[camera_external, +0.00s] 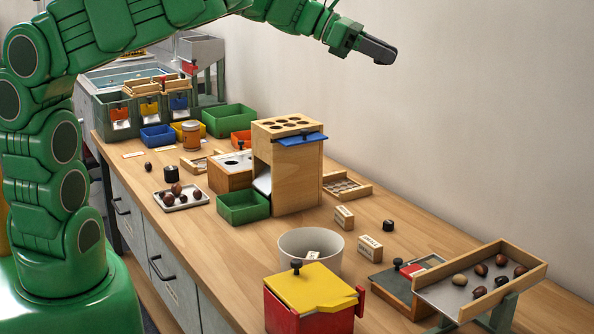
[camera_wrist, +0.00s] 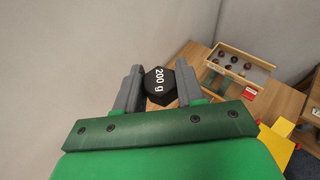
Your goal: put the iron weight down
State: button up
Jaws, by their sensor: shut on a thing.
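The iron weight (camera_wrist: 160,88) is black, hexagonal and marked "200 g" in the wrist view. It sits between the two grey fingers of my gripper (camera_wrist: 157,72), which are shut on it. In the external view my gripper (camera_external: 378,50) is high above the table, in front of the bare wall, at the end of my outstretched arm. The held weight cannot be made out there. Another small black weight (camera_external: 388,226) stands on the table at the right, and one more black weight (camera_external: 171,174) stands near the left edge.
A wooden dispenser (camera_external: 287,180) stands mid-table. In front are a white bin (camera_external: 312,243), a red box with a yellow lid (camera_external: 308,300) and a tilted tray of chestnuts (camera_external: 455,300). Two small boxes (camera_external: 369,249) lie nearby. Bare tabletop (camera_external: 420,232) shows at the right.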

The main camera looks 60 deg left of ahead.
notch_tip(320, 180, down, 32)
jog(key=shift+w+d+f, duration=0.1)
jog(key=shift+w+f, duration=0.9)
jog(key=shift+w, duration=0.8)
jog(key=shift+w+d+f, duration=0.15)
jog(key=shift+w+f, duration=0.9)
jog(key=shift+w, duration=0.75)
jog(key=shift+w+d+f, duration=0.1)
jog(key=shift+w+f, duration=0.9)
jog(key=shift+w, duration=0.8)
jog(key=shift+w+f, duration=0.35)
jog(key=shift+f, duration=0.25)
jog(key=shift+w+f, duration=0.35)
jog(key=shift+w, duration=0.1)
jog(key=shift+w+d+f, duration=0.1)
jog(key=shift+w+f, duration=0.15)
jog(key=shift+f, duration=0.3)
jog(key=shift+w+f, duration=0.2)
jog(key=shift+w, duration=0.1)
jog(key=shift+f, duration=0.1)
